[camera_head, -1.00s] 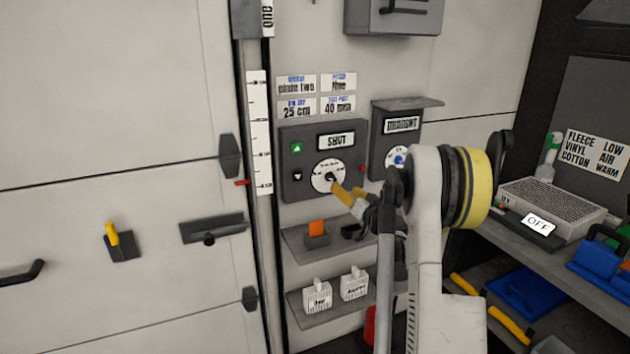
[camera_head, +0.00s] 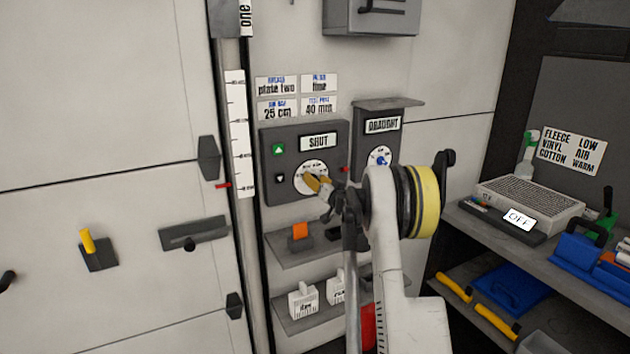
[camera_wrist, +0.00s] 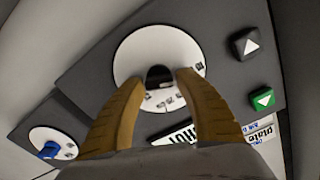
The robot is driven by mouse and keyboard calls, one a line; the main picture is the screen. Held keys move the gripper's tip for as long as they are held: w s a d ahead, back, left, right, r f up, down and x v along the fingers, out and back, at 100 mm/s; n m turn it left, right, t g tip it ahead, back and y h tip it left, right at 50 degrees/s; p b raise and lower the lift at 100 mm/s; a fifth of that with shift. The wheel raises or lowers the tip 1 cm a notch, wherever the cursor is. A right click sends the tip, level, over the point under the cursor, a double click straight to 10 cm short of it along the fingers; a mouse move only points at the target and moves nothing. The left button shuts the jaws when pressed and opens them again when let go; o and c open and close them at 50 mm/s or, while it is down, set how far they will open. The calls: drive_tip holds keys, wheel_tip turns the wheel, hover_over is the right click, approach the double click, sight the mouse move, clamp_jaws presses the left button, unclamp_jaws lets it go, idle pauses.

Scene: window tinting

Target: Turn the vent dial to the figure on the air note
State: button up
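The control box (camera_head: 280,190) on the wall has a SHUT display (camera_head: 318,142), an up button, a down button and a white round dial (camera_head: 301,170) with a dark knob (camera_wrist: 159,76). Beside it, a DRAUGHT box (camera_head: 384,150) has a white dial with a blue knob (camera_head: 379,158). I cannot tell from the labels which dial is the vent dial. Four small notes (camera_head: 297,96) hang above; one reads 25 cm, another 40 mm, with headings too blurred to read surely. My gripper (camera_wrist: 162,80) is open, its yellow fingertips on either side of the dark knob, which shows a small gap.
Small shelves (camera_head: 290,250) below the box hold an orange block and white tagged pieces. A vertical scale (camera_head: 240,140) with a red pointer stands left.

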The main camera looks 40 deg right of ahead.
drive_tip(key=c, duration=0.7)
drive_tip(key=shift+o, duration=0.2)
drive_tip(key=shift+m, duration=0.3)
drive_tip(key=m, duration=0.6)
drive_tip(key=shift+d+f, duration=0.1)
drive_tip(key=m, duration=0.6)
drive_tip(key=shift+f+m, duration=0.1)
drive_tip(key=shift+m, duration=0.3)
drive_tip(key=m, duration=0.3)
drive_tip(key=shift+f+m, duration=0.1)
drive_tip(key=shift+m, duration=0.2)
drive_tip(key=m, duration=0.3)
drive_tip(key=shift+f+m, duration=0.1)
drive_tip(key=shift+m, duration=0.2)
drive_tip(key=m, duration=0.6)
drive_tip(key=shift+m, duration=0.3)
